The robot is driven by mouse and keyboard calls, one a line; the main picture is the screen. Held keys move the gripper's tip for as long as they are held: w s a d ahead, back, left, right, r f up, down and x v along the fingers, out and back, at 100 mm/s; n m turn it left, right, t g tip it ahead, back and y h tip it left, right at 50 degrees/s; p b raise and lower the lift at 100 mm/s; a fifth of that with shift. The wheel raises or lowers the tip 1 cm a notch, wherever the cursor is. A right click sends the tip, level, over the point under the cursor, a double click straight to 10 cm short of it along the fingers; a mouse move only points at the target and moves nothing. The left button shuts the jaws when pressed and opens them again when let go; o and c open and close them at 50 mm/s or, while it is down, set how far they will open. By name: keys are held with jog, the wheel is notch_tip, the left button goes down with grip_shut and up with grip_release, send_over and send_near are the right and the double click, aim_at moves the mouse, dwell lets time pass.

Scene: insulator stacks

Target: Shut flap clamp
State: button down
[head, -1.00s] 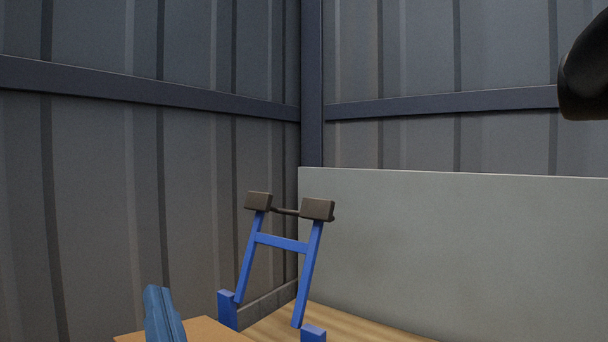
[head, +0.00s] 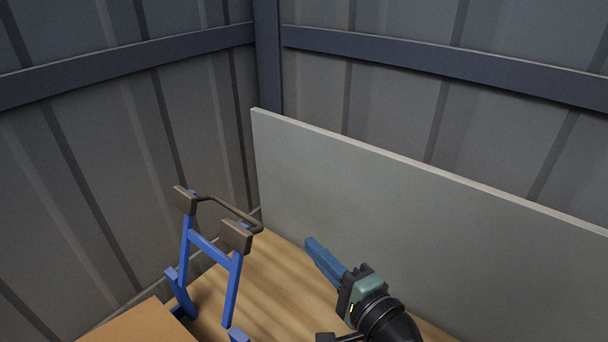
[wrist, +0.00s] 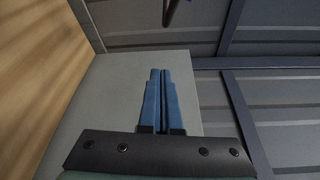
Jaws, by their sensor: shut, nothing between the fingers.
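The flap clamp (head: 209,247) has a blue frame, two dark brown pads and a dark bent bar at its top. In the head view it stands raised and tilted, left of centre. My gripper (head: 312,245) is to the right of it in the picture, its blue fingers together and empty, pointing up and left. A gap shows between the fingers and the clamp. In the wrist view my shut fingers (wrist: 160,75) point up at the middle. The clamp's lower end is partly cut off by the head view.
A grey panel (head: 430,215) stands upright behind my gripper. Corrugated dark walls (head: 120,170) meet in the corner behind the clamp. A wooden surface (head: 275,290) lies below, with a brown board (head: 140,325) at the lower left.

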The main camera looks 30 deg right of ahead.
jog(key=w+a+p, duration=0.3)
jog(key=w+p, duration=0.2)
jog(key=w, duration=0.3)
jog(key=shift+w+a+r, duration=0.2)
jog(key=shift+a, duration=0.05)
jog(key=shift+a, duration=0.1)
dwell(0.4)
